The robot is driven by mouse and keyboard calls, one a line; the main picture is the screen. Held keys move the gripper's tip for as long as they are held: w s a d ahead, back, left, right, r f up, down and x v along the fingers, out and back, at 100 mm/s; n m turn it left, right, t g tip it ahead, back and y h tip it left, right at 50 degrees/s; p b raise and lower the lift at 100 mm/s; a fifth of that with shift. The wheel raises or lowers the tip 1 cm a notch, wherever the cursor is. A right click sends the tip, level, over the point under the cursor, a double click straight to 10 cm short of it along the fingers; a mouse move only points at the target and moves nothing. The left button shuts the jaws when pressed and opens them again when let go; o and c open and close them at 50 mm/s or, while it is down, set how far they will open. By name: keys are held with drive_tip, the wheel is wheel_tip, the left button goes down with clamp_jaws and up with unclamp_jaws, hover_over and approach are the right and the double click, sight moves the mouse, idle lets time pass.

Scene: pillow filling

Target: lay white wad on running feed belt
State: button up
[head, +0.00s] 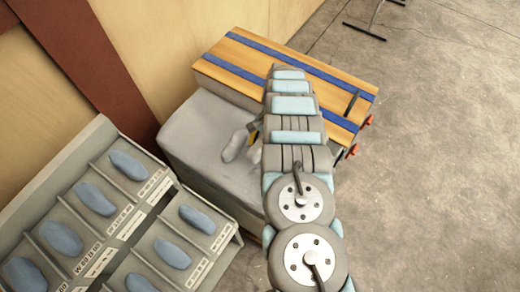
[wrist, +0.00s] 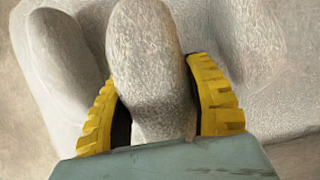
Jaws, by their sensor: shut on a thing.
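My gripper (wrist: 152,73) is shut on a white wad (wrist: 148,45), an elongated, rough-textured lump between its two yellow fingers. A second white wad (wrist: 58,75) lies close to the left finger, and another pale lump (wrist: 243,40) shows behind the right finger. In the head view my gripper (head: 254,131) is at the top of a grey block (head: 205,128), partly hidden by my arm. A whitish wad (head: 234,146) lies on that block, left of the gripper. Two blue strips (head: 262,48) run along a wooden bench behind; I cannot tell whether they are a moving belt.
A grey rack (head: 62,205) with several blue pads in labelled slots stands at the lower left. The bench (head: 238,62) adjoins the grey block, with red-tipped handles (head: 352,150) at its right end. Open concrete floor (head: 440,190) lies to the right.

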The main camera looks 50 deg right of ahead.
sight(258, 157)
drive_tip(key=shift+w+f, duration=0.2)
drive_tip(key=shift+f, duration=0.2)
drive_tip(key=shift+f+b, duration=0.55)
drive_tip(key=shift+f, duration=0.8)
drive_tip(key=shift+f, duration=0.2)
drive_tip(key=o, duration=1.2)
drive_tip(key=shift+o, duration=0.2)
drive_tip(key=shift+r, duration=0.1)
